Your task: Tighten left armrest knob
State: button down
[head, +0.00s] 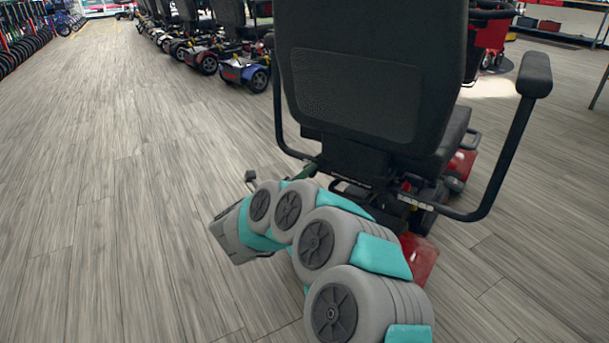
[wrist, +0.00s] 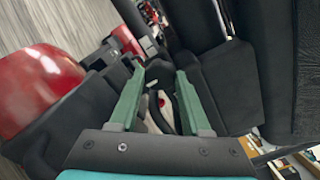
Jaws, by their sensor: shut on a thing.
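A red mobility scooter with a black seat (head: 350,75) stands with its back to me in the head view. Its left armrest (head: 279,110) is a black bent tube that runs down to the frame under the seat. My gripper (head: 306,171) is low beside the lower end of this tube, largely hidden behind my arm. In the wrist view, the two green fingers of my gripper (wrist: 160,85) stand a little apart with dark parts between their tips. They are shut on the left armrest knob, whose outline is hard to make out against the black frame.
The right armrest (head: 510,140) sticks out on the other side. The scooter's red rear body (head: 418,258) is close to my arm; a red cover (wrist: 40,85) shows in the wrist view. A row of scooters (head: 205,55) stands behind. The wooden floor at left is clear.

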jog(key=shift+d+f, duration=0.1)
dwell(0.4)
jog(key=shift+c, duration=1.8)
grip_release()
jog(key=v, duration=0.8)
jog(key=shift+p, duration=0.3)
jog(key=shift+w, duration=0.15)
